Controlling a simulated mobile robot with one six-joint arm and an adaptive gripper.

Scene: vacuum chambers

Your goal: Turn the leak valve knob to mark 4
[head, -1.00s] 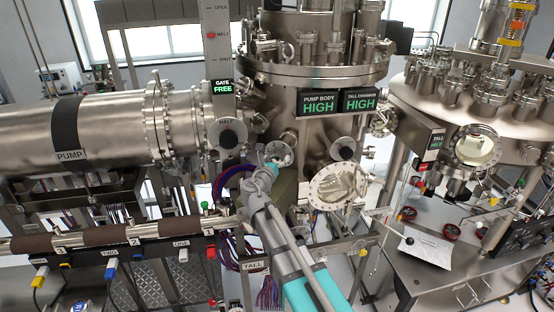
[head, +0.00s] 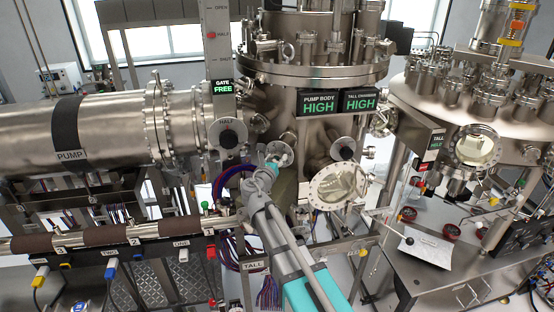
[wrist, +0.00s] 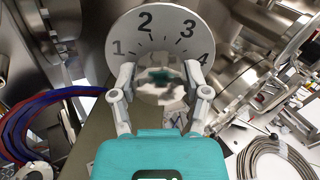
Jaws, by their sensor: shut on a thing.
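The leak valve dial (wrist: 160,35) is a pale round plate with marks 1, 2, 3 and 4 in the wrist view. The shiny metal knob (wrist: 160,86) sits in front of its lower middle. My gripper (wrist: 160,92) is shut on the knob, with one finger on each side. The knob's pointer cannot be made out clearly, so its setting cannot be read. In the head view the dial (head: 280,153) is small on the chamber's lower front, and my gripper (head: 271,163) reaches it from below, mostly hiding the knob.
A round window flange (head: 338,187) stands close to the right of my arm. Blue and red cables (wrist: 40,120) hang at left in the wrist view. A coiled grey hose (wrist: 275,160) lies at lower right. The pump pipe (head: 70,130) runs along the left.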

